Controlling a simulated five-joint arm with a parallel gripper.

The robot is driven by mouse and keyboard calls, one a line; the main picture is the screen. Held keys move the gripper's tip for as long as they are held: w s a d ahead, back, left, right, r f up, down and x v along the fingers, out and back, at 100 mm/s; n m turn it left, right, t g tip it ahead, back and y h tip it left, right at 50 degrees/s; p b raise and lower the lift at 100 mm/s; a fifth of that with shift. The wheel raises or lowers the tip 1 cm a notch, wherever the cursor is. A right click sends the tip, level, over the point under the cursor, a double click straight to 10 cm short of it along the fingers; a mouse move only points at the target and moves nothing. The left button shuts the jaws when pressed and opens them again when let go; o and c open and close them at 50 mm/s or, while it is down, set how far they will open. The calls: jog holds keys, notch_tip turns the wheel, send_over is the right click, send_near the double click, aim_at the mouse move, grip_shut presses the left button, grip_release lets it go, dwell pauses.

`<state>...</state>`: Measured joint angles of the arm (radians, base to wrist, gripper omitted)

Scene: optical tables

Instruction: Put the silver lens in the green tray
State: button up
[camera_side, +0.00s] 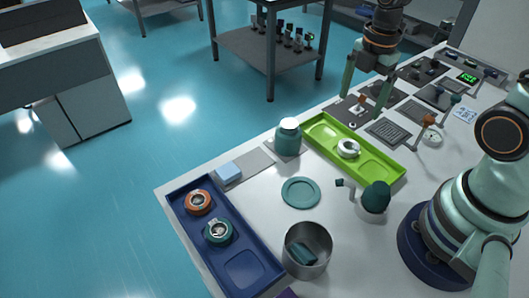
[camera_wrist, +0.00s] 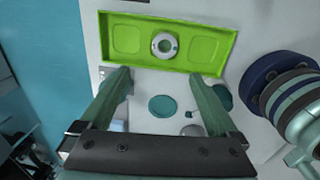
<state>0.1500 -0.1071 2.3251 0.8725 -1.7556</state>
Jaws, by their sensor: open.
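The silver lens (camera_side: 348,148), a pale ring-shaped piece, sits in the middle of the green tray (camera_side: 377,166), between its two recessed compartments. The wrist view also shows the silver lens (camera_wrist: 165,45) inside the green tray (camera_wrist: 207,46). My gripper (camera_side: 362,99) is open, with its two fingers spread and nothing between them. In the side view it is raised above the table beyond the green tray, apart from the lens. In the wrist view my gripper (camera_wrist: 158,76) has its fingertips near the tray's edge in the picture.
A blue tray (camera_side: 243,268) at the front left holds an orange-ringed lens (camera_side: 197,202) and a teal-ringed lens (camera_side: 219,232). A teal jar (camera_side: 287,138), a teal dish (camera_side: 301,192), a metal cup (camera_side: 307,246) and a dark green-topped item (camera_side: 376,197) stand near the green tray.

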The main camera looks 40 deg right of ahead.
jog(key=s+a+r+m+t, duration=0.1)
jog(key=a+r+m+t, duration=0.3)
jog(key=r+m, duration=0.6)
jog(key=m+t, duration=0.1)
jog(key=m, duration=0.7)
jog(key=shift+s+a+r, duration=0.2)
jog(key=shift+a, duration=0.05)
